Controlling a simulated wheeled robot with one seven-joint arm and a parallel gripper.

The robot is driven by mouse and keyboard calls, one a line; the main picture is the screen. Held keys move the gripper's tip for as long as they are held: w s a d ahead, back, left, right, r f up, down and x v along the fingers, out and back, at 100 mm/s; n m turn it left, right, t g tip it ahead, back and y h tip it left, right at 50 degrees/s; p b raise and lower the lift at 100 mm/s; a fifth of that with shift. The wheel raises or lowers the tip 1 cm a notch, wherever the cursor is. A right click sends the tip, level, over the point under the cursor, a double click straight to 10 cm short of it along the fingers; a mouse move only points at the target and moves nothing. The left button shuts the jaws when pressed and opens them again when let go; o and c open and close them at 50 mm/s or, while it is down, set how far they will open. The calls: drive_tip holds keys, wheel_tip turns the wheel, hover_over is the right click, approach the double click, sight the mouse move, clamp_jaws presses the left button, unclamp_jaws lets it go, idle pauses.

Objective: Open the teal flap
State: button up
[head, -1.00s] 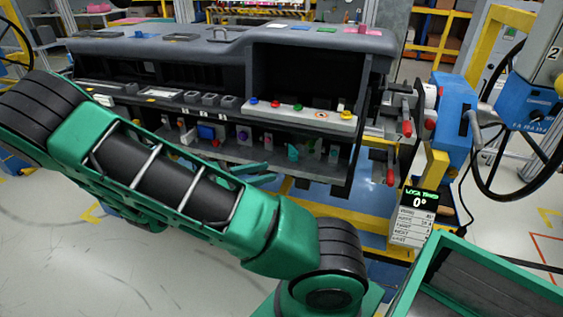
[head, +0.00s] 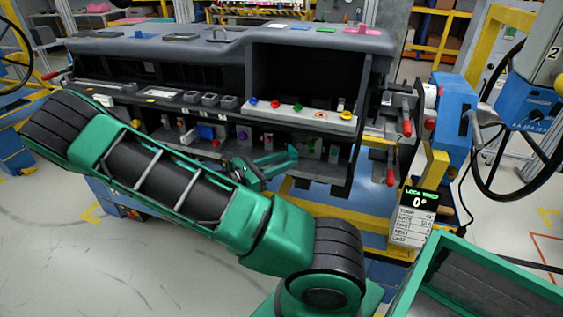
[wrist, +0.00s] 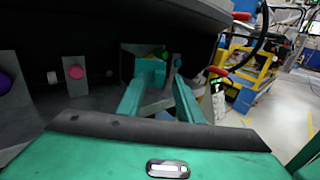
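The teal flap (wrist: 150,71) is a small teal piece in the lower shelf of the dashboard module, seen in the wrist view just beyond my fingertips. My gripper (wrist: 158,82) is open, with its two teal fingers apart and pointing at the flap. The left fingertip overlaps the flap's lower left edge in the picture; I cannot tell whether they touch. In the head view my gripper (head: 276,167) is at the lower shelf, and the flap is hard to separate from the similarly coloured fingers there.
The dark dashboard module (head: 215,52) overhangs the lower shelf. A pink knob (wrist: 76,72) and a purple knob (wrist: 4,83) are left of the flap. Red-handled levers (head: 407,127) stand at the module's right end. A teal-edged bin (head: 480,275) is at the lower right.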

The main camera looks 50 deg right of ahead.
drive_tip(key=shift+s+d, duration=0.15)
drive_tip(key=shift+d, duration=0.3)
clamp_jaws()
drive_tip(key=shift+a, duration=0.3)
drive_tip(key=shift+d+g, duration=0.25)
drive_tip(key=shift+g, duration=0.05)
drive_tip(key=shift+w+r+m+g+y, duration=0.1)
drive_tip(key=shift+w+m+g+y, duration=0.2)
drive_tip(key=shift+m+g, duration=0.15)
idle(0.9)
unclamp_jaws()
drive_tip(key=shift+a, duration=0.1)
